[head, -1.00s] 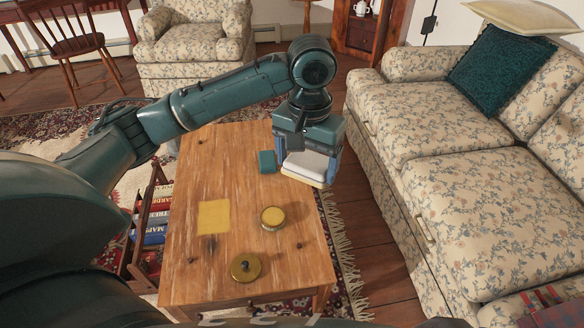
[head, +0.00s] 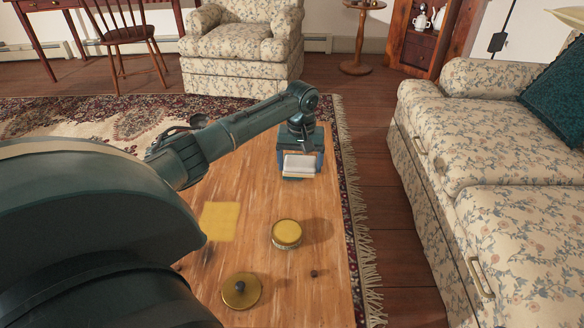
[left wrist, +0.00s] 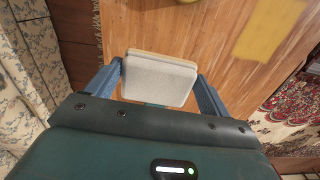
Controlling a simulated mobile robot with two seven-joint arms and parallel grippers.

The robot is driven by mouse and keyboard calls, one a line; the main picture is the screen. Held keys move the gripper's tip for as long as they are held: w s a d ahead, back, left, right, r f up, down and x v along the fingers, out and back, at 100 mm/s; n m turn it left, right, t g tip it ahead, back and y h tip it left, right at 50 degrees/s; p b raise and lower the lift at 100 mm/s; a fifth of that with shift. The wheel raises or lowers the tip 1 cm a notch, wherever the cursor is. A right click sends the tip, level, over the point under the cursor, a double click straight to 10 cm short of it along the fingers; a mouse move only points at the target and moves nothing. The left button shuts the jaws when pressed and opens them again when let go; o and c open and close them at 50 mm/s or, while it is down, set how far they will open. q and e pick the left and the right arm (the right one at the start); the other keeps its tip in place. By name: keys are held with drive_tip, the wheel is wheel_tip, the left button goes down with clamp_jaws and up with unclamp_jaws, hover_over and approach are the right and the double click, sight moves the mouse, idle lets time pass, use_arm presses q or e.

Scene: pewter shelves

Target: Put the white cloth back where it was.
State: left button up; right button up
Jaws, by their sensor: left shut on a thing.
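My left gripper (head: 299,164) is shut on the folded white cloth (head: 300,161) over the far part of the wooden table. In the left wrist view the cloth (left wrist: 158,80) is a pale rectangular pad with a yellowish edge, between the two blue fingers (left wrist: 160,88). Whether it touches the tabletop is hard to tell. A flat yellow square (head: 221,220) lies on the table, nearer and to the left; it also shows in the left wrist view (left wrist: 268,28). My right gripper is not in view.
A round yellow-topped tin (head: 287,234) stands on the table (head: 255,195), with a brass lid-like disc (head: 241,290) and a small dark knob (head: 314,273) nearer. A teal piece (head: 292,178) shows just below the cloth. A floral sofa (head: 480,170) stands to the right.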

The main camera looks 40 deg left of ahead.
sight(292, 161)
use_arm(q)
drive_tip(key=shift+n, duration=0.3)
drive_tip(key=f, duration=0.1)
drive_tip(key=a+f, duration=0.1)
drive_tip(key=a+f+b, duration=0.1)
drive_tip(key=shift+s+a+f, duration=0.2)
drive_tip(key=shift+s, duration=0.05)
wheel_tip(292, 161, down, 4)
drive_tip(key=b, duration=0.2)
drive_tip(key=shift+f+b, duration=0.25)
drive_tip(key=shift+b, duration=0.05)
wheel_tip(292, 161, down, 4)
drive_tip(key=shift+f+b, duration=0.2)
drive_tip(key=shift+b, duration=1)
drive_tip(key=shift+f, duration=0.25)
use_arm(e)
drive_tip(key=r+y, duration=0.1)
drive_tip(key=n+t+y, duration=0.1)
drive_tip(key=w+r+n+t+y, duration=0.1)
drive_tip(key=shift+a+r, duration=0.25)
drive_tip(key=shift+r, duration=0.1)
use_arm(q)
drive_tip(key=o, duration=0.4)
drive_tip(key=shift+f, duration=0.1)
drive_tip(key=o, duration=0.4)
